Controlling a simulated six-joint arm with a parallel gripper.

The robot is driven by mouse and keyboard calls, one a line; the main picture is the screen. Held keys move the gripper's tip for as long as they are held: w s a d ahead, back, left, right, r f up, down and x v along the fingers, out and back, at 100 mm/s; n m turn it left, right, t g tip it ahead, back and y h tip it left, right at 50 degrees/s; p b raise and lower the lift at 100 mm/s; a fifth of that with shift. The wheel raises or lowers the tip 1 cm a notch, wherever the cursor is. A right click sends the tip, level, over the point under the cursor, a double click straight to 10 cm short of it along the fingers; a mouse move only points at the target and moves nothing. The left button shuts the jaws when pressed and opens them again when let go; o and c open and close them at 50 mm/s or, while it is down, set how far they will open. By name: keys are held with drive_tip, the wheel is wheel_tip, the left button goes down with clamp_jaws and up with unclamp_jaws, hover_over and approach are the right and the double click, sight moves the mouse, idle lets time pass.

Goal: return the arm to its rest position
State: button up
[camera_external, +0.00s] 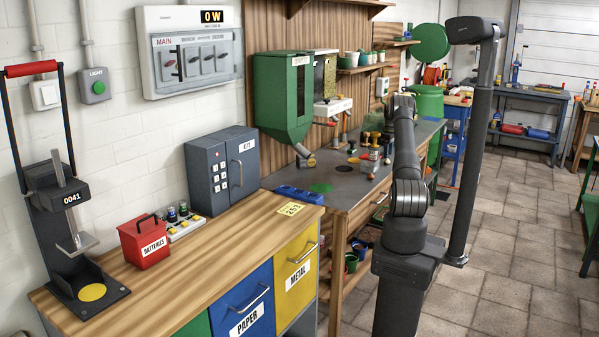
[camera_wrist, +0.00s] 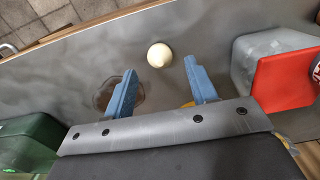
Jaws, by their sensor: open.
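My gripper (camera_wrist: 160,66) shows in the wrist view as two blue fingers set wide apart, with nothing between them that they touch. A pale round ball (camera_wrist: 160,55) lies on the grey bench top near the fingertips, and I cannot tell the height of the fingers above it. The fingers are not clear there, hidden by the arm or too small.
A grey block with a red face (camera_wrist: 284,80) is right of the fingers, and a green container (camera_wrist: 28,142) is at lower left. Several small tools and a green hopper (camera_external: 283,95) stand along the bench. A dark post (camera_external: 478,150) rises close beside my arm. Tiled floor lies open at right.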

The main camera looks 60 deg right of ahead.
drive_tip(key=s+r, duration=0.7)
drive_tip(key=s, duration=0.5)
drive_tip(key=w+a+r+m, duration=0.1)
drive_tip(key=w+a+r, duration=0.4)
drive_tip(key=w+a, duration=0.5)
drive_tip(key=w+a+r+m, duration=0.1)
drive_tip(key=w+a+r, duration=0.3)
drive_tip(key=w+a, duration=0.65)
drive_tip(key=w+a+m, duration=0.2)
drive_tip(key=a, duration=1.2)
drive_tip(key=w+a+m, duration=0.2)
drive_tip(key=w+a, duration=0.1)
drive_tip(key=a, duration=1.2)
drive_tip(key=shift+f+m, duration=0.2)
drive_tip(key=shift+m, duration=0.1)
drive_tip(key=s+d+r+n, duration=0.1)
drive_tip(key=d+r+n, duration=0.1)
drive_tip(key=d, duration=1.9)
drive_tip(key=shift+s+d+n, duration=0.15)
drive_tip(key=shift+n, duration=0.15)
